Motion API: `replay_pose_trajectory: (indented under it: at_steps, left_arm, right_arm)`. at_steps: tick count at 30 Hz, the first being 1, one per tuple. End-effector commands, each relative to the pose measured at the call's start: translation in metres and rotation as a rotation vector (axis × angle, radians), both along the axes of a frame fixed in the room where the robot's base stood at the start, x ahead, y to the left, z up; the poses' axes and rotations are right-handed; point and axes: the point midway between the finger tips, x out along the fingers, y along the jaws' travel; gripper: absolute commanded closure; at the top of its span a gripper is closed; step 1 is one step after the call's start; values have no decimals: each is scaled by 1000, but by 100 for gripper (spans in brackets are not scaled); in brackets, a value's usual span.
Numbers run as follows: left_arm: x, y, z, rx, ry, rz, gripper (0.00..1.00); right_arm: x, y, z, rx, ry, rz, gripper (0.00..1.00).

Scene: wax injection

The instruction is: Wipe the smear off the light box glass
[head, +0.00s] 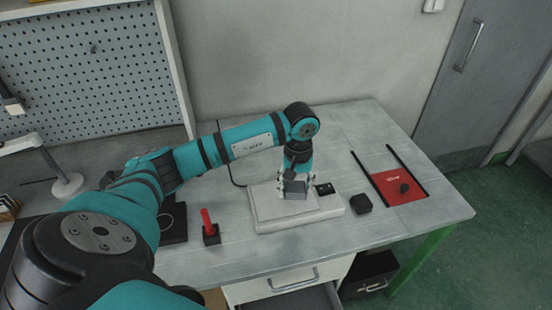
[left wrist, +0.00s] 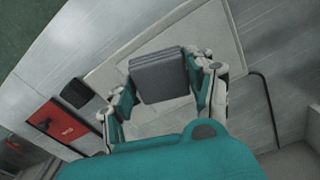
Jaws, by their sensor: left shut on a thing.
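The light box (head: 264,218) is a flat white box on the table in the middle of the head view. Its pale glass (left wrist: 152,118) shows around my left gripper in the left wrist view. My left gripper (head: 295,184) points down over the box and is shut on a grey folded cloth or pad (left wrist: 158,77). The pad also shows low between the fingers in the head view (head: 295,192). It is at or just above the glass; I cannot tell if it touches. No smear can be made out. My right gripper is not in view.
A red mat (head: 400,189) with a dark object lies between black rails at the right. A small black box (head: 361,204) sits beside the light box. A red-handled tool (head: 209,228) stands at the left. An open drawer (head: 300,298) juts out below the table's front edge.

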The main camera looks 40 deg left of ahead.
Motion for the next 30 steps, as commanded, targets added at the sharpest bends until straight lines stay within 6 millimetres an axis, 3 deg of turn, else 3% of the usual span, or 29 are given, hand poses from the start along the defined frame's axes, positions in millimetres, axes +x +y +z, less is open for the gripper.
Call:
replay_pose_trajectory:
  at_steps: [7,25,30]
  left_arm:
    - [-1,0,22,1,-1,7,75]
    - [-2,0,24,0,0,8,75]
    - [-9,-18,35,-8,-8,-56,75]
  right_arm:
    - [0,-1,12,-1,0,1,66]
    - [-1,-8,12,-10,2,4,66]
    - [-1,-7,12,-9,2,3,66]
